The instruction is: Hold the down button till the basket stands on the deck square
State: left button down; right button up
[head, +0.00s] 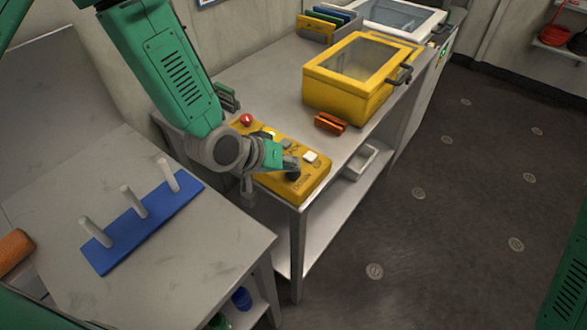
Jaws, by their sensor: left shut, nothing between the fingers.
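A yellow control box (318,186) lies on the grey bench, with a red button (246,120), a grey button (287,144) and a white button (311,157) on its top. Lettering that seems to read DOWN is at its near right end. My left gripper (290,165) is shut and empty, with its fingertips over that end beside the lettering. A dark round part shows under the fingertips; the down button is mostly hidden, and I cannot tell whether it is pressed. Neither the basket nor the deck square is in view. My right gripper is out of view.
A yellow case with a clear lid (345,85) and an orange block (330,123) stand behind the control box. A blue peg rack (140,226) lies on the left table. The dark floor (455,190) at right is open.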

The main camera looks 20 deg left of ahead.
aim_at(292, 173)
pick_arm(q)
jog(key=shift+r, duration=0.5)
jog(key=shift+p, duration=0.3)
notch_tip(292, 173, up, 5)
jog(key=p, duration=0.4)
dwell(0.5)
